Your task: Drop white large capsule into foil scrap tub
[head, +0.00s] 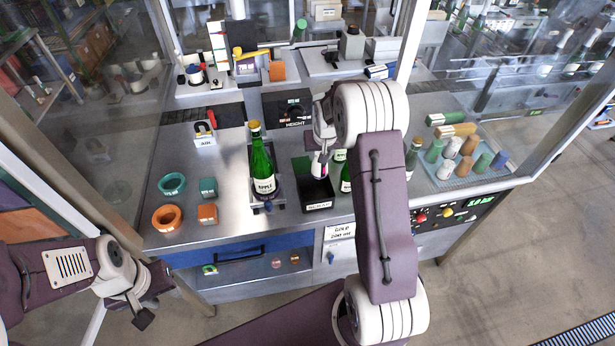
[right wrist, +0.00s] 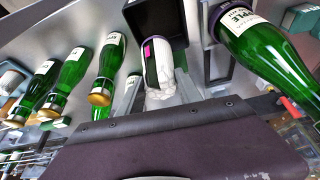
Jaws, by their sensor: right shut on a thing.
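The white large capsule (head: 318,170) is in my right gripper (head: 321,156), which is shut on it just above the black foil scrap tub (head: 317,193). In the right wrist view the capsule (right wrist: 158,58) has a pink mark and a crumpled, silvery end near the jaws. There it overlaps the opening of the black tub (right wrist: 128,16); I cannot tell how far it reaches inside. My left gripper (head: 151,298) is open and empty at lower left, away from the bench. My right arm hides part of the bench.
A green bottle with a gold top (head: 262,167) stands left of the tub. More green bottles (right wrist: 70,80) stand on its other side. Green and orange rings (head: 167,217) and small boxes lie at left. A tray of colored capsules (head: 437,177) is at right.

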